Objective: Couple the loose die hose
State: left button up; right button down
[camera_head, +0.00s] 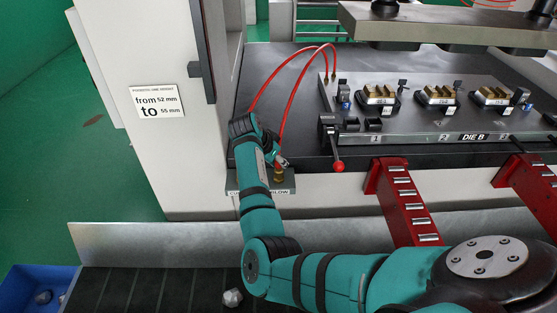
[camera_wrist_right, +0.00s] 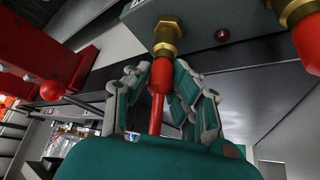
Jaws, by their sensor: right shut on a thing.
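My right gripper (camera_head: 281,161) is shut on the red end sleeve of a hose (camera_wrist_right: 159,80) at the block below the die's left corner. In the right wrist view the gripper's fingers (camera_wrist_right: 162,88) close around this sleeve. The sleeve lines up with a brass fitting (camera_wrist_right: 166,38) on the grey block (camera_wrist_right: 205,20) and appears to meet it; I cannot tell if it is seated. A second brass fitting (camera_wrist_right: 294,10) beside it carries another red hose end (camera_wrist_right: 308,45). Both hoses run up to the die plate (camera_head: 440,141). My left gripper is out of view.
A clamp lever with a red ball (camera_head: 338,167) stands right of the gripper. Red roller arms (camera_head: 401,196) extend from the press bed. A white press column (camera_head: 165,160) rises on the left. A dark conveyor (camera_head: 150,290) and a blue bin (camera_head: 25,285) lie in front.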

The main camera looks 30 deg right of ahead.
dwell(0.6)
dwell(0.3)
jog(key=c, duration=0.6)
grip_release()
jog(key=shift+r+p, duration=0.1)
jog(key=shift+p, duration=0.2)
jog(key=shift+r+p, duration=3.25)
jog(key=shift+r, duration=0.2)
grip_shut()
